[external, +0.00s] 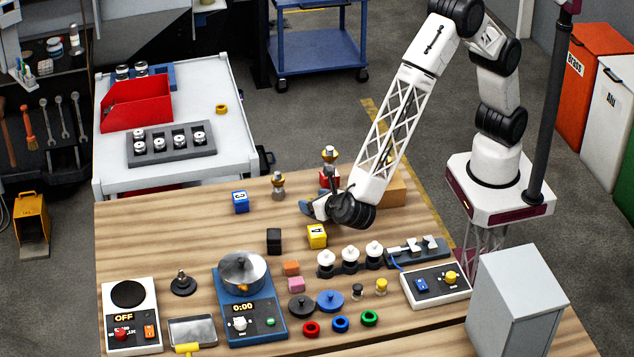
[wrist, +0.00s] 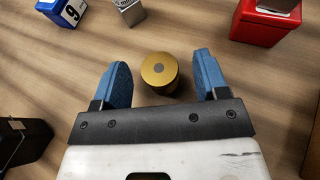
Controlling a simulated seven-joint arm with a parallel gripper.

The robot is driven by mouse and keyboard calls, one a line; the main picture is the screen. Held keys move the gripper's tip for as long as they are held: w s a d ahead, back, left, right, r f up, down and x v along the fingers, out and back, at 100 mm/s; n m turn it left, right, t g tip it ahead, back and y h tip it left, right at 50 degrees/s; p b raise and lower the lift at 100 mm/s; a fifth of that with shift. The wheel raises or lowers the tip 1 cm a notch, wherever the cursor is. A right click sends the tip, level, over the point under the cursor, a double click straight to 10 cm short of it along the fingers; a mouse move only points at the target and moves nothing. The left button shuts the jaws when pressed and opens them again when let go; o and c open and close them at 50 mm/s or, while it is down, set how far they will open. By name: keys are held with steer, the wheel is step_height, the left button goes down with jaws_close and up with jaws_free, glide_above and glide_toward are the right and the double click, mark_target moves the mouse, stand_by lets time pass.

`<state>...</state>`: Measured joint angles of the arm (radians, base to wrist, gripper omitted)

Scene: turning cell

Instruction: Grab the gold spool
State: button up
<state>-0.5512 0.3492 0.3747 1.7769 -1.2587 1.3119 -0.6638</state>
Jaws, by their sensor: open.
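In the wrist view a gold cylinder (wrist: 159,72), which I take to be the gold spool, stands on the wooden table. It has a small grey dot in the middle of its top. My gripper (wrist: 162,84) is open, with one blue finger to the left of the gold cylinder and one to its right. Gaps show on both sides, and nothing is held. In the external view my gripper (external: 309,208) is low over the table, and I cannot make out the gold cylinder there.
A black cube (external: 274,240) and a yellow cube (external: 317,236) are on the near side.

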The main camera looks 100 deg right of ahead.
mark_target(308, 198)
steer(key=shift+x, duration=1.6)
steer(key=c, duration=1)
